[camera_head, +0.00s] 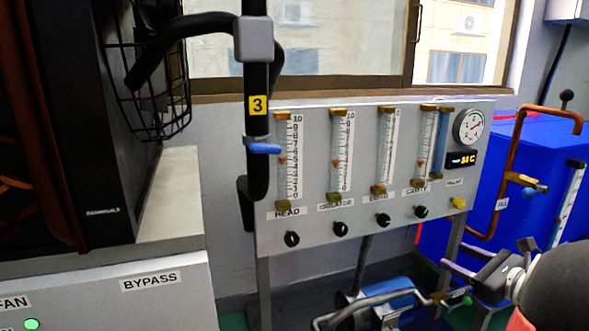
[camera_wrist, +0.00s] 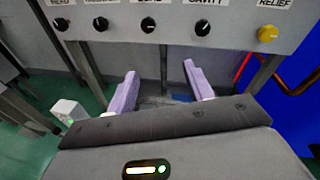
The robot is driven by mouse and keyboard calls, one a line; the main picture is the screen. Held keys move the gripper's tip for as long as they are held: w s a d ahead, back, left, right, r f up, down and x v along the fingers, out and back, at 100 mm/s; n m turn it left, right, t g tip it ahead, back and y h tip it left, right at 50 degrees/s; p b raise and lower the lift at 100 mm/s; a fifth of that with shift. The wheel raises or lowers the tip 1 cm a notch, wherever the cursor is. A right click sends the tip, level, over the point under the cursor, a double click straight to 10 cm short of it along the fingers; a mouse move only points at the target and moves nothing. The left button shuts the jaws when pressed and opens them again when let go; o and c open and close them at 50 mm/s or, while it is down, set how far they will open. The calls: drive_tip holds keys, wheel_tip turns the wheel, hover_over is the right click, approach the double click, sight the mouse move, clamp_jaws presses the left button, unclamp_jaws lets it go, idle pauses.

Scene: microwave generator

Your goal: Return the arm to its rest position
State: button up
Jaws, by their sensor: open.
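My gripper (camera_head: 482,256) is at the lower right in the head view, in front of the panel's lower right side. My dark arm reaches in behind it from the right edge. In the wrist view my gripper (camera_wrist: 160,70) shows two pale purple fingers spread apart, with nothing between them. The fingers point toward the space below the grey panel (camera_wrist: 175,40). The arm's rest position is not marked in either view.
The flowmeter panel (camera_head: 380,215) carries several gauge tubes, black knobs and a yellow relief knob (camera_head: 458,203). A copper pipe (camera_head: 510,170) and a blue cabinet (camera_head: 490,190) stand at right. A blue-and-grey pump (camera_head: 385,300) sits below.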

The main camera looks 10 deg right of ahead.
drive_tip(key=s+a+n+g+y+p, duration=0.15)
drive_tip(key=a+n+g, duration=0.45)
drive_tip(key=a, duration=0.6)
drive_tip(key=a+n+g+y+p, duration=0.1)
drive_tip(key=a+n+g+y, duration=0.15)
drive_tip(key=a+n, duration=0.7)
drive_tip(key=s+a+r+n+g+h+p, duration=0.1)
drive_tip(key=s+a+n+g+h+p, duration=0.1)
drive_tip(key=s+a+n+h, duration=0.6)
drive_tip(key=s+a+n, duration=0.3)
drive_tip(key=n, duration=0.4)
drive_tip(key=shift+s, duration=0.3)
drive_tip(key=shift+r, duration=0.1)
